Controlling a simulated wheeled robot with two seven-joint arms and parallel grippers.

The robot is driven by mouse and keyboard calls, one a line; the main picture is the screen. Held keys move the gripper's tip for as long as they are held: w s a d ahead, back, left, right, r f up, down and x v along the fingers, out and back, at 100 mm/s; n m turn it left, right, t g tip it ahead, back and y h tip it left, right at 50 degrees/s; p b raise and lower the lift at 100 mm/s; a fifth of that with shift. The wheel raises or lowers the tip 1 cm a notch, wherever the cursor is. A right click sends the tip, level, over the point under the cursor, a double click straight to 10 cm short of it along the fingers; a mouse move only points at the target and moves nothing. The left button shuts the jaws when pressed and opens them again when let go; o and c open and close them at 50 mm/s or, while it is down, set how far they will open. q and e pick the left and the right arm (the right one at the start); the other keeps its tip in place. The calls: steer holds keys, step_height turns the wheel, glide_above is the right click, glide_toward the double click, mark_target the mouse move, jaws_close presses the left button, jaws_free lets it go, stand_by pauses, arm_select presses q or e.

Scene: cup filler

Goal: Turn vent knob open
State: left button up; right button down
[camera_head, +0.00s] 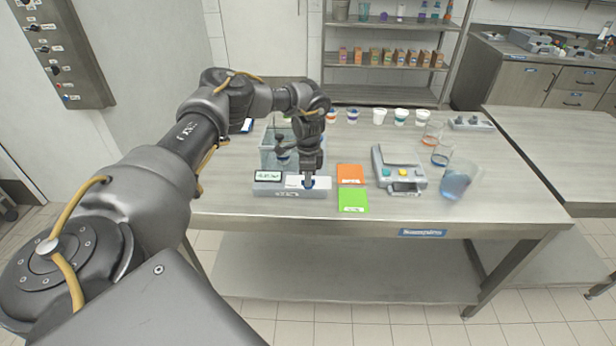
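A grey control panel (75,60) is fixed to the wall at the upper left. It carries several dark knobs with small white labels, among them one near its middle (55,70). The labels are too small to read, so I cannot tell which knob is the vent knob. My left gripper (308,183) points down at the front of the balance (262,189) on the table, far from the panel. Its fingertips are small and partly hidden, so I cannot tell whether they are open or shut. My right gripper is not in view.
The steel table (260,222) bears an orange card (350,174), a green card (353,199), a device with coloured buttons (400,175) and a beaker of blue liquid (457,182). Several cups stand along its back. A shelf rack (385,94) stands behind.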

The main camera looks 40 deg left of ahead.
arm_select(q)
jaws_close()
steer(key=m+p, duration=0.1)
steer(key=m, duration=0.2)
steer(key=shift+m, duration=0.4)
steer(key=m, duration=0.3)
steer(key=shift+m, duration=0.3)
steer(key=m, duration=0.2)
steer(key=shift+m, duration=0.3)
steer(key=m, duration=0.3)
steer(key=shift+m, duration=0.4)
steer(key=shift+m+b, duration=0.45)
steer(key=shift+m, duration=1.75)
